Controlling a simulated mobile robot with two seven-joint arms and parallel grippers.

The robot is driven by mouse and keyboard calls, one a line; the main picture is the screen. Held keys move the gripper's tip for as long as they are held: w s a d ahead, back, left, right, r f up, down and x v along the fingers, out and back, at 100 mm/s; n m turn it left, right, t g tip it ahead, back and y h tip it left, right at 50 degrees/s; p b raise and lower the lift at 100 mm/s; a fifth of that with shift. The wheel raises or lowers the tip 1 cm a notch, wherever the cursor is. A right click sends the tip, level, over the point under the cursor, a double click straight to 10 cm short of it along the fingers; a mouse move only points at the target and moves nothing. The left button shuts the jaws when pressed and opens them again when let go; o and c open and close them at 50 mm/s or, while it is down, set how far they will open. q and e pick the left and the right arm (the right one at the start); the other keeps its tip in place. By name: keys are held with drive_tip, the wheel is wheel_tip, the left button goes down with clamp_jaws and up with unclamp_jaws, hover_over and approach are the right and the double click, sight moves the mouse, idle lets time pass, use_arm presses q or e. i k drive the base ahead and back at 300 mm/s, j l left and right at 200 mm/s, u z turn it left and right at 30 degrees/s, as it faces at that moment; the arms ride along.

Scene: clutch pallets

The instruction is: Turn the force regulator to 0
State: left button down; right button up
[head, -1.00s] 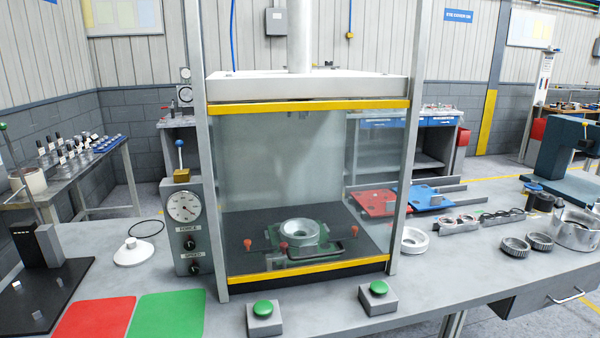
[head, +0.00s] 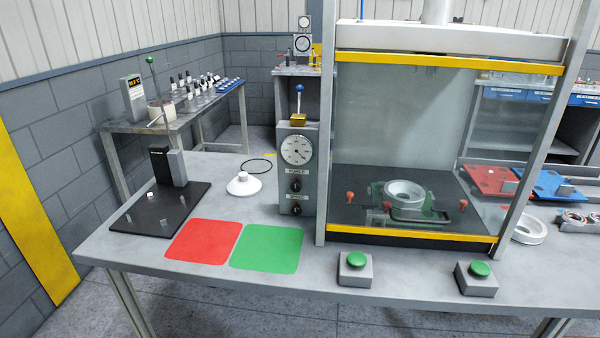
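The force regulator (head: 295,187) is a small dark knob under the FORCE label on the front of a grey control box (head: 297,210). A round white gauge (head: 296,150) sits above it. A second dark knob (head: 295,208), under the SPEED label, is below it. A lever with a blue ball (head: 299,89) stands on top of the box. The knob settings are too small to read. Neither of my grippers shows in the head view.
The press cabinet (head: 400,239) with its clear front stands right of the box. Two green push buttons (head: 355,259) (head: 480,269) stand before it.

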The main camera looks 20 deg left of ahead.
sight(295, 186)
drive_tip(key=j+u, duration=0.15)
drive_tip(key=j, duration=1.4)
